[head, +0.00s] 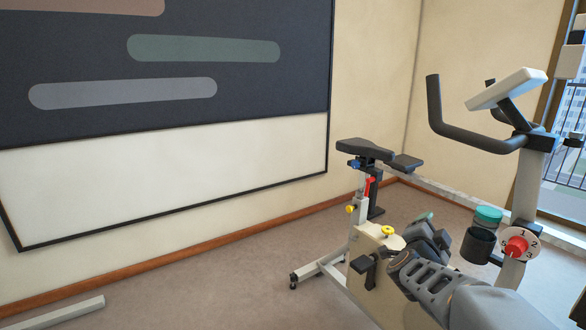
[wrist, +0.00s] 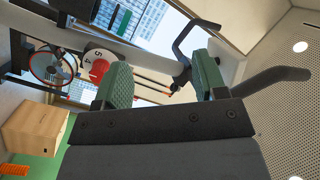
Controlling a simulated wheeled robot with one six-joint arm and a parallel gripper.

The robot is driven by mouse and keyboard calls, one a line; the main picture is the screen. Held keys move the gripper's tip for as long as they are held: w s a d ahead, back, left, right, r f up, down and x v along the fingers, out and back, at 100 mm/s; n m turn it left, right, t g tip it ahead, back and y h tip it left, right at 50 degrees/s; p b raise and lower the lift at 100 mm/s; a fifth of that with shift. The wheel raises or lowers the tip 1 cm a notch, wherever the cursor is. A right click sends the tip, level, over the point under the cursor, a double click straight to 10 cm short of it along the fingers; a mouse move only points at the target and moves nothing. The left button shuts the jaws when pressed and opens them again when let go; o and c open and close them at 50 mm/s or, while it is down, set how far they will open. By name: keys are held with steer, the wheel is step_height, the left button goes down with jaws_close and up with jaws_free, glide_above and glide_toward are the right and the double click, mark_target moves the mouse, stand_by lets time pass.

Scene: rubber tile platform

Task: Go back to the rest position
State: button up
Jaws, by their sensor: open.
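My gripper (wrist: 162,84) is open in the wrist view, with its two green ribbed pads apart and nothing between them. In the head view my gripper (head: 432,232) is at the lower right, beside the exercise bike, partly hidden by my own grey arm. The exercise bike (head: 376,232) stands at the right. Its white dial with a red knob (head: 517,246) is to the right of my gripper. The dial also shows in the wrist view (wrist: 98,66), behind the left pad and partly covered by it. I see no contact between the pads and the bike.
A black cup holder (head: 478,245) and a teal-lidded container (head: 488,214) are near the dial. The saddle (head: 364,149) and handlebar (head: 470,137) rise above. A wooden box (wrist: 34,128) shows in the wrist view. Floor (head: 200,285) left of the bike is mostly clear.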

steer(key=s+a+r+n+g+y+p, duration=0.1)
steer(key=s+a+r+n+y+p, duration=0.1)
steer(key=a+r+n+y+p, duration=0.5)
steer(key=s+a+r+n+g+y+p, duration=0.1)
steer(key=s+a+r+n+y+p, duration=0.2)
steer(key=a+n+y+p, duration=0.45)
steer(key=s+a+r+n+g+h+p, duration=0.1)
steer(key=s+a+g+p, duration=0.1)
steer(key=s+g+p, duration=0.2)
steer(key=s+a+r+n+g+h+p, duration=0.1)
steer(key=s+a+n+g+p, duration=0.1)
steer(key=s, duration=0.8)
steer(key=shift+s+r+g+p, duration=0.2)
steer(key=shift+s+g+p, duration=0.05)
steer(key=shift+g+p, duration=0.65)
steer(key=shift+d+h, duration=0.1)
steer(key=shift+h, duration=0.15)
